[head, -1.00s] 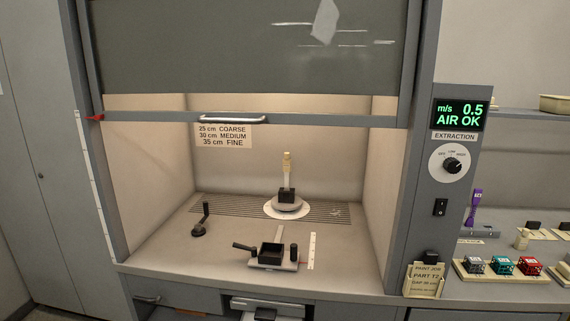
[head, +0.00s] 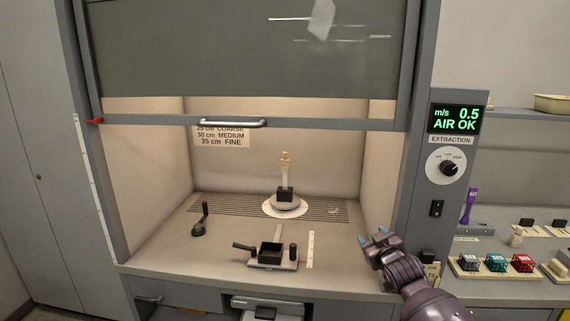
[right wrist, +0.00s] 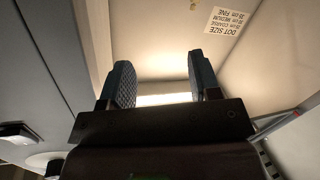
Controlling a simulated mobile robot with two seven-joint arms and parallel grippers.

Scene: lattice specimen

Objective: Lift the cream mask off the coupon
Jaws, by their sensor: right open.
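The cream mask (head: 286,160) is a small pale piece at the top of an upright coupon (head: 286,180). The coupon stands in a black holder (head: 285,194) on a round grey turntable inside the fume hood. Where mask and coupon meet is too small to tell. My right gripper (head: 372,236) is in front of the hood's right front corner, well to the right of and nearer than the mask. It is open and empty, and its two fingers stand apart in the right wrist view (right wrist: 162,82). My left gripper is not in view.
The raised sash's lower bar (head: 300,121) crosses above the opening. A black tray on a stand (head: 270,254) and a dark handled tool (head: 201,222) sit on the hood floor. A ruler strip (head: 311,250) lies right of the tray. Coloured lattice cubes (head: 497,263) stand on the right bench.

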